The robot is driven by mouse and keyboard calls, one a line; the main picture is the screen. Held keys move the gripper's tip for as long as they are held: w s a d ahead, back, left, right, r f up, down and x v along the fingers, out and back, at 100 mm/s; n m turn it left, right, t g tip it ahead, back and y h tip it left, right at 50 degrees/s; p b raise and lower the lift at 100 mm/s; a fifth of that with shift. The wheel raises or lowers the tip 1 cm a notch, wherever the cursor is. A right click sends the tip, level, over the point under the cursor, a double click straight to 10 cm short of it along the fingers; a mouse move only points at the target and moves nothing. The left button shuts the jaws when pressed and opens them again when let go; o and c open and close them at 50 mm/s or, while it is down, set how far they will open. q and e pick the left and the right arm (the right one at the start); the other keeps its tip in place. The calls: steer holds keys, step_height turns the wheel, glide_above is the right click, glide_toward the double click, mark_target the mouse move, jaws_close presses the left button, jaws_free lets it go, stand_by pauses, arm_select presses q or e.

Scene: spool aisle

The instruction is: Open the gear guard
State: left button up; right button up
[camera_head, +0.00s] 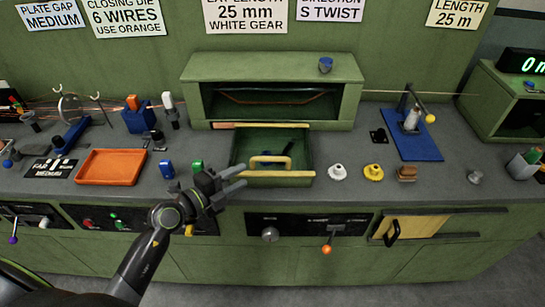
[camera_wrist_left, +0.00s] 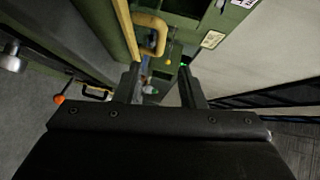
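A green housing (camera_head: 270,66) stands at the middle back of the bench with its front opening showing. In front of it is a green drawer-like box (camera_head: 245,145) with a yellow front edge and a yellow loop handle (camera_head: 270,160). No label shows whether this is the gear guard. My left gripper (camera_head: 240,179) is open and empty, just left of the box's front edge. In the left wrist view, the yellow handle (camera_wrist_left: 160,42) is beyond the open fingers (camera_wrist_left: 158,80), apart from them. My right gripper is not in view.
A white gear (camera_head: 337,171) and a yellow gear (camera_head: 373,172) lie right of the box. A yellow panel with a black handle (camera_head: 392,233) is on the bench front.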

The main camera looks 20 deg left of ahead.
mark_target(272, 159)
arm_select(q)
steer(key=x, duration=1.2)
steer(key=shift+w+f, duration=0.1)
steer(key=shift+w, duration=0.05)
jaws_close()
